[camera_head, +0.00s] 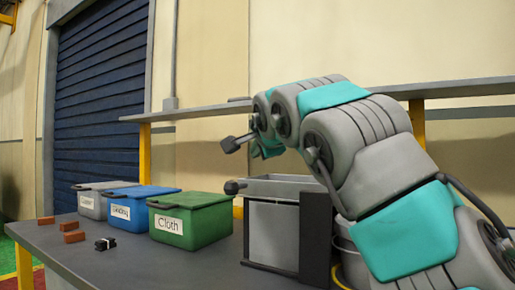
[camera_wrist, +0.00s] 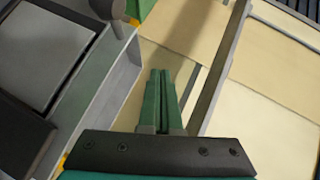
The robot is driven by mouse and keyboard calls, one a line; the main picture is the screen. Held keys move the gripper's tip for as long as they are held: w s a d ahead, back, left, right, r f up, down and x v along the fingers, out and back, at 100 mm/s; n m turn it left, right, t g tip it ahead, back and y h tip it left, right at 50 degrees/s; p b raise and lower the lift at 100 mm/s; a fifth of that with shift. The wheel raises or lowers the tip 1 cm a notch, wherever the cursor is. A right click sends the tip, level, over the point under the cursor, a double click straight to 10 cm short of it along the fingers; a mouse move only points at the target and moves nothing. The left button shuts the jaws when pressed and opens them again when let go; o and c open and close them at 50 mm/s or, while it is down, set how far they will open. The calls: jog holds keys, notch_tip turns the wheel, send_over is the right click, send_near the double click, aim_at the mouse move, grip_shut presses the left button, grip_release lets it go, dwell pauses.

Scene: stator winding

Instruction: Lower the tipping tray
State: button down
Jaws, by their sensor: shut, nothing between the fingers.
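In the wrist view, the tray's grey wall (camera_wrist: 105,95) runs along the left, and the dark knob (camera_wrist: 97,8) shows at the top left. My gripper (camera_wrist: 160,73) has its two green fingers together, with nothing between them. The fingers are to the right of the tray wall, apart from the knob. In the head view, my arm reaches above the tray, and my fingertips cannot be made out.
Grey (camera_head: 92,203), blue (camera_head: 136,207) and green (camera_head: 190,222) lidded bins stand in a row on the grey table (camera_head: 150,270). Several red blocks (camera_head: 75,236) and a black part (camera_head: 105,243) lie in front. A raised rail (camera_head: 205,110) runs behind.

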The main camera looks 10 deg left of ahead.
aim_at(244, 184)
jog(key=shift+w+a+f+n, duration=0.15)
jog(key=shift+a+f+n, duration=0.15)
jog(key=shift+a+f, duration=0.35)
jog(key=shift+w+d+f+g+h, duration=0.1)
jog(key=shift+d+f+g+h, duration=0.05)
jog(key=shift+f+g+h, duration=0.2)
jog(key=shift+w+a+f+p, duration=0.15)
jog(key=shift+a+f+p, duration=0.25)
jog(key=shift+f, duration=0.55)
dwell(0.4)
jog(key=shift+w+a+f+n+g+h, duration=0.15)
jog(key=shift+a+f+n+h, duration=0.1)
jog(key=shift+f, duration=0.25)
jog(key=shift+s+a+f+n+g+h, duration=0.1)
jog(key=shift+a+f+n+h, duration=0.1)
jog(key=shift+f, duration=0.4)
jog(key=shift+a+f, duration=0.1)
jog(key=shift+f, duration=0.35)
jog(key=v, duration=0.8)
jog(key=shift+r+b, duration=0.45)
jog(key=shift+r, duration=0.05)
